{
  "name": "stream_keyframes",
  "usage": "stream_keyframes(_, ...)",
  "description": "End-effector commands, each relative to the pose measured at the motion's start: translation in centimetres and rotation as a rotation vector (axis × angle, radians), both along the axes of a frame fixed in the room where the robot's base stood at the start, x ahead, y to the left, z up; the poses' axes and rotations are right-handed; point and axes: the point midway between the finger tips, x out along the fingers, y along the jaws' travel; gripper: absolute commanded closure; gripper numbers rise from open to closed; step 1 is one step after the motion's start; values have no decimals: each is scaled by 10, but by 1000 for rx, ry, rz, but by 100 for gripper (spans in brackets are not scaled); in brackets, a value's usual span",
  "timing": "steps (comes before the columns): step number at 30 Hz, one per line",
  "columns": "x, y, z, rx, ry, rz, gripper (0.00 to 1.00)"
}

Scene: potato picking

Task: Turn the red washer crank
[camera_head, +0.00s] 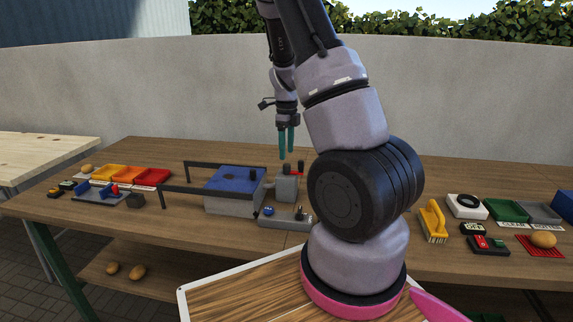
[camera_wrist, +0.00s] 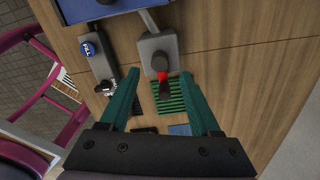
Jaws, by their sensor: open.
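The red washer crank (camera_wrist: 161,76) shows in the wrist view on the end of a grey block, with a dark handle (camera_wrist: 165,90). In the head view the grey washer block (camera_head: 287,187) stands on the table, and small red and dark parts show on its top. My gripper (camera_head: 286,156) points down just above the block, with teal fingers. In the wrist view my gripper (camera_wrist: 161,79) is open and empty. Its fingers appear on either side of the crank, apart from it. How far the fingertips are above the crank is unclear.
A blue-topped washer basin (camera_head: 235,180) with dark rails adjoins the block at left. A base with a blue FILL button (camera_wrist: 91,49) and a dark knob lies beside it. A green grate (camera_wrist: 172,100) lies below the crank. Trays (camera_head: 118,174) stand at left, a yellow brush (camera_head: 433,221) at right.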

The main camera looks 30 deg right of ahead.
Motion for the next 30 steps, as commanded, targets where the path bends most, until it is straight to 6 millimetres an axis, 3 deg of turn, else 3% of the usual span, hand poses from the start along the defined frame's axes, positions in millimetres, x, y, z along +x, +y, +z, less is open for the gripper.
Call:
stream_keyframes(3,-1,-1,-24,0,4,-1,36)
stream_keyframes(9,0,0,-49,0,1,1,36)
stream_keyframes(21,0,0,-58,1,-1,2,36)
stream_keyframes(22,0,0,-57,1,-1,2,44)
stream_keyframes(26,0,0,-57,1,-1,2,94)
stream_keyframes(27,0,0,-57,1,-1,2,100)
stream_keyframes(30,0,0,-57,1,-1,2,100)
